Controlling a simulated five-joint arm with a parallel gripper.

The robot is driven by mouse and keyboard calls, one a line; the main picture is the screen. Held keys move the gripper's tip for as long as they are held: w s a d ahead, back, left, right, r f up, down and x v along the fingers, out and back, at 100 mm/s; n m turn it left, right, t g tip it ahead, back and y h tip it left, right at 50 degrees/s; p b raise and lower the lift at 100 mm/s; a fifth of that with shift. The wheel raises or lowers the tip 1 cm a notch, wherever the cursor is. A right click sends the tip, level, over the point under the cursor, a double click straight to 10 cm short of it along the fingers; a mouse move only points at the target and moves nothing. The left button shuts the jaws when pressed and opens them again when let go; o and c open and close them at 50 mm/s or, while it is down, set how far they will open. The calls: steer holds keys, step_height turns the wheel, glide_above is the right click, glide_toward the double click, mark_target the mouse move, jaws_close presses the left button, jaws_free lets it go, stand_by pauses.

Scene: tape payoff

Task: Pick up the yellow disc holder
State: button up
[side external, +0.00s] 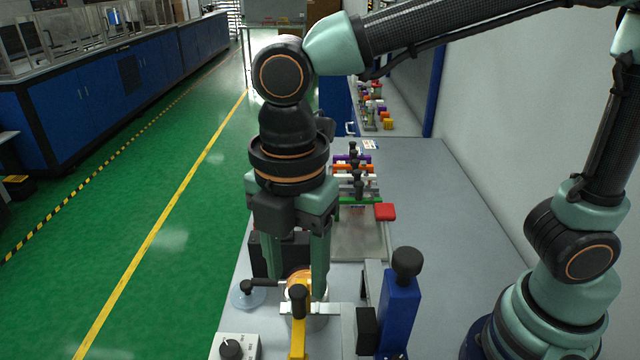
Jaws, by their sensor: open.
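A yellow-orange rounded part (299,275), which looks like the yellow disc holder, sits low between the fingers of my gripper (299,288). A yellow bar (298,338) with a black knob (298,301) stands in front of it and hides part of it. I cannot tell whether the bar and the rounded part are one piece. My gripper points straight down and is open, with one finger on each side of the rounded part. The fingertips are partly hidden, and I cannot tell whether they touch it.
A blue upright block (398,315) with a black knob stands close on the right. A grey box with a black dial (234,347) and a clear disc (247,297) are on the left. A red block (385,212) and coloured clamps (354,172) are behind. The grey table (455,235) is clear at right.

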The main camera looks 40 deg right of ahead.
mark_target(297, 291)
steer(key=shift+s+a+f, duration=0.1)
steer(key=shift+s+f, duration=0.05)
steer(key=shift+f, duration=2.15)
jaws_close()
